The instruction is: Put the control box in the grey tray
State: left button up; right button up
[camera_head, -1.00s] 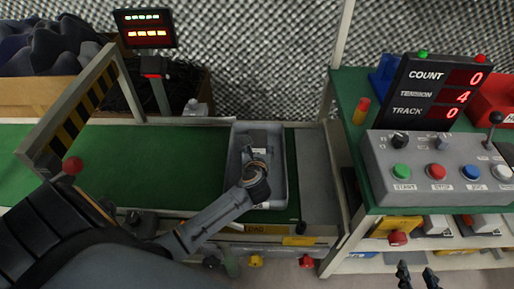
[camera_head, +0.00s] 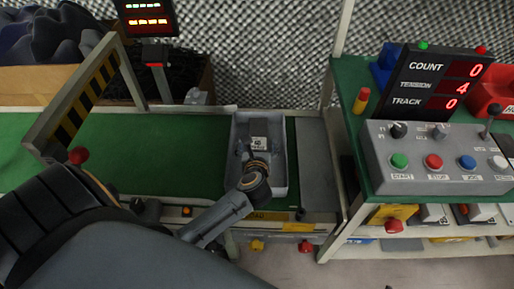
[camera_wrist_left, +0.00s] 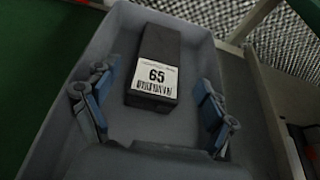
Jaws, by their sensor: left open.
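The grey tray (camera_head: 279,188) sits on the right end of the green belt; its walls also fill much of the left wrist view (camera_wrist_left: 66,119). A dark box with a white label reading 65, the control box (camera_wrist_left: 160,56), lies inside the tray on its floor. In the head view its label (camera_head: 258,143) shows past my gripper. My left gripper (camera_head: 256,157) is over the tray. In the left wrist view its open fingers (camera_wrist_left: 154,92) stand apart on both sides of the box's near end, with gaps between. My right gripper is out of view.
A grey button panel (camera_head: 440,160) and a counter display (camera_head: 440,88) stand on the green-topped bench at right. A striped yellow-black frame (camera_head: 80,100) spans the belt at left. The belt (camera_head: 170,150) between frame and tray is clear.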

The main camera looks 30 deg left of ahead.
pick_arm(q)
jog(key=p+v, duration=0.1)
jog(key=v, duration=0.5)
jog(key=w+d+r+m+t+h, duration=0.2)
jog(key=d+r+m+t+h, duration=0.35)
jog(key=r+m, duration=0.55)
jog(key=s+d+r+m+h, duration=0.2)
jog(key=d+m+h, duration=0.35)
jog(key=m, duration=0.35)
jog(key=s+d+r+m+h, duration=0.2)
jog(key=d+m+h, duration=0.3)
jog(key=d+m, duration=0.25)
jog(key=s+d+f+m+g+y, duration=0.1)
jog(key=s+f+m+g, duration=0.8)
jog(key=m, duration=0.4)
jog(key=s+a+f+m+g+y, duration=0.4)
jog(key=s+a+f+y, duration=0.3)
jog(key=a, duration=0.5)
jog(key=shift+s+f+y, duration=0.3)
jog(key=shift+s+f, duration=0.45)
jog(key=shift+s, duration=0.3)
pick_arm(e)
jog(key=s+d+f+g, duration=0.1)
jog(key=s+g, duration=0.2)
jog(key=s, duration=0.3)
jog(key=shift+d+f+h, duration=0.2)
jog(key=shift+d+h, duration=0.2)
